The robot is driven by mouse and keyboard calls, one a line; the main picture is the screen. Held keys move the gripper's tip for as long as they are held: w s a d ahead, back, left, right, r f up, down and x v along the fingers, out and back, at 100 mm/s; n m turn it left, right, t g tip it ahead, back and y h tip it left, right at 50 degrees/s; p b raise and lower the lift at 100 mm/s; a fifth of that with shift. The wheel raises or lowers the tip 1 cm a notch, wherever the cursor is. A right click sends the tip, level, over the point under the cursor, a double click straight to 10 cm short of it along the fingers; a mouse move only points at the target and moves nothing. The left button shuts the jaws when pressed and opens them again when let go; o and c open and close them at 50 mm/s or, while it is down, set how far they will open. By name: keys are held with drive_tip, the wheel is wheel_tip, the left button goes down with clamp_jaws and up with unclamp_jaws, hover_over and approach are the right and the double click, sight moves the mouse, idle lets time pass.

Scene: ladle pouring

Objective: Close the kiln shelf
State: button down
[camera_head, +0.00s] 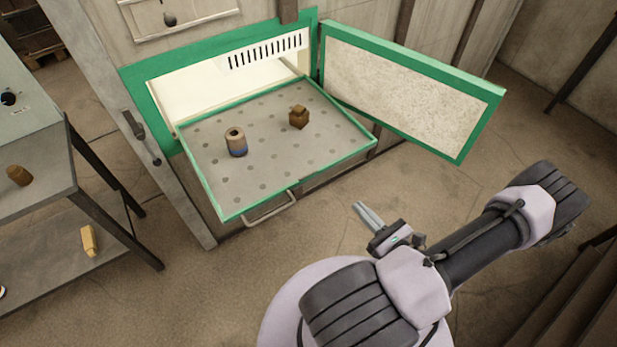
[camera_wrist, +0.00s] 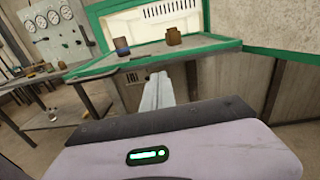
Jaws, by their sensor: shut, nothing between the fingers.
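The kiln shelf (camera_head: 271,168) is a perforated grey tray with a green rim, pulled out of the kiln opening. Its metal handle (camera_head: 270,213) is at the front edge. A tan and blue cylinder (camera_head: 236,142) and a brown block-like piece (camera_head: 299,117) stand on the shelf. The kiln door (camera_head: 405,92), green-framed with a pale panel, is swung open to the right. My gripper (camera_head: 361,208) is shut and empty, in front of and to the right of the handle, apart from it. In the wrist view its fingers (camera_wrist: 156,95) point toward the shelf front (camera_wrist: 150,60).
A grey table (camera_head: 30,170) stands at the left, with a brown object (camera_head: 19,175) on top and a yellow object (camera_head: 88,241) on its lower shelf. A panel with gauges (camera_wrist: 50,30) shows in the wrist view. The floor before the shelf is clear.

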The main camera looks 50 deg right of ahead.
drive_tip(key=h, duration=0.1)
drive_tip(key=b, duration=0.3)
approach(327, 170)
drive_tip(key=shift+m, duration=0.4)
drive_tip(key=shift+x, duration=3.4)
drive_tip(key=shift+r, duration=0.1)
